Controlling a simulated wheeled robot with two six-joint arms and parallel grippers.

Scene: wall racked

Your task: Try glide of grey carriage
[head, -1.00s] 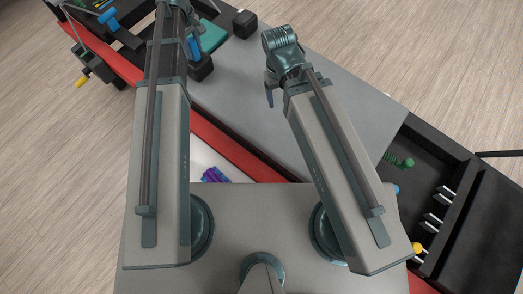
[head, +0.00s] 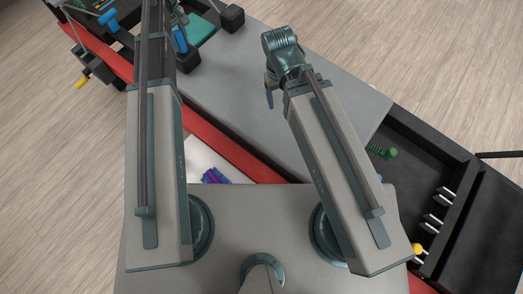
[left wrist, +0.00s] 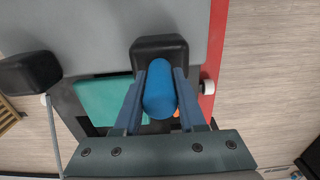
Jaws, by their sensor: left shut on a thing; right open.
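The grey carriage (head: 235,105) is a long flat plate lying diagonally in the head view. Its grey surface also fills the upper part of the left wrist view (left wrist: 105,25). Two black blocks (head: 232,18) sit at its far-left end. A blue handle (left wrist: 160,92) stands by one of these blocks (left wrist: 160,48). My left gripper (left wrist: 157,98) is shut on the blue handle, with a finger on each side. In the head view its arm partly covers it. My right gripper (head: 270,90) is open and empty above the carriage.
A red rail (head: 230,145) runs along the carriage's near side. A black tray (head: 425,145) with a green coil (head: 380,150) and a yellow knob (head: 418,248) lies at the right. Another blue handle (head: 108,19) is at the upper left. A teal panel (left wrist: 100,100) lies beside the held handle.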

